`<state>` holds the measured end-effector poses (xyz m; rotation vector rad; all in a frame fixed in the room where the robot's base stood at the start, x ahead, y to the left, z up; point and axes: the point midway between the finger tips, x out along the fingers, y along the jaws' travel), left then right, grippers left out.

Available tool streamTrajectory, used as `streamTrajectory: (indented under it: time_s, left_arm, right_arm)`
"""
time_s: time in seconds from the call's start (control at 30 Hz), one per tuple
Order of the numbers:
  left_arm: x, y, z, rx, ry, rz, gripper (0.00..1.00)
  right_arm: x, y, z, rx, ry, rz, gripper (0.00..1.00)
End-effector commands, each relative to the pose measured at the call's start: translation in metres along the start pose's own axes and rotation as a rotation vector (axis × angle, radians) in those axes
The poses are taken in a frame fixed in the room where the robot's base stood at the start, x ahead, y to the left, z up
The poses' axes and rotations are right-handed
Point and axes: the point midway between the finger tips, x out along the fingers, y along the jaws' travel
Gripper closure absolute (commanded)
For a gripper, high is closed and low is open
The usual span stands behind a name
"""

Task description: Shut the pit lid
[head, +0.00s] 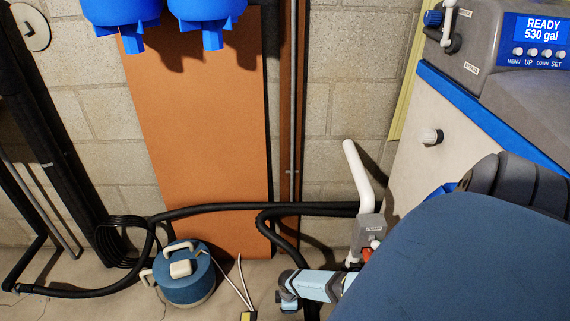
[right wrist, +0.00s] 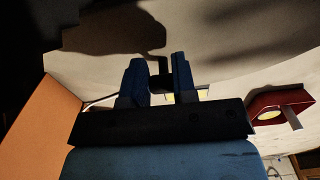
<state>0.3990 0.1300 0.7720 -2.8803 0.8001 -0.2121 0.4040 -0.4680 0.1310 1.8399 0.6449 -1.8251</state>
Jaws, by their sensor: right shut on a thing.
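My right gripper (head: 288,301) is low near the floor at the bottom of the head view, to the right of the yellow block. In the right wrist view its two blue fingers (right wrist: 160,84) are shut on a small dark bar or handle (right wrist: 158,68). The bar stands against a broad pale surface (right wrist: 225,40), with a dark shadow beside it. I cannot tell whether this surface is the pit lid or the floor. No pit lid is clearly recognisable in the head view. My left gripper is not in view.
A blue canister (head: 184,290) stands on the floor at left, by a black hose (head: 250,207). A yellow block (head: 249,316) with white cords lies near the gripper. A white pipe (head: 358,175) rises at right, before the softener cabinet (head: 440,160). A red part (right wrist: 280,104) shows in the wrist view.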

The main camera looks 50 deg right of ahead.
Motion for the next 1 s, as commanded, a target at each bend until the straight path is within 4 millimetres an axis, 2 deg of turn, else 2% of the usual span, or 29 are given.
streamTrajectory:
  time_s: [0.37, 0.8, 0.83, 0.9, 0.93, 1.0]
  left_arm:
    - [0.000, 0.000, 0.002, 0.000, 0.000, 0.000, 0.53]
    - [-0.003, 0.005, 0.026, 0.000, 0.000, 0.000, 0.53]
    - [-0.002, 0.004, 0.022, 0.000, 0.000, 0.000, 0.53]
    - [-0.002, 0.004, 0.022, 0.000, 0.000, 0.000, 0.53]
    - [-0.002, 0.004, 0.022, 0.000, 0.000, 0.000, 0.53]
    - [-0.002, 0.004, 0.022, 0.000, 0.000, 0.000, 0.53]
  right_arm:
    - [0.003, 0.000, 0.004, 0.000, -0.004, -0.001, 0.90]
    - [0.033, 0.000, 0.019, 0.000, -0.004, -0.001, 0.90]
    - [0.029, 0.000, 0.019, 0.000, -0.003, 0.000, 0.68]
    - [0.029, 0.000, 0.018, 0.000, -0.003, 0.000, 0.52]
    - [0.029, 0.000, 0.018, 0.000, -0.003, 0.000, 0.45]
    - [0.028, 0.000, 0.018, 0.000, -0.002, 0.000, 0.45]
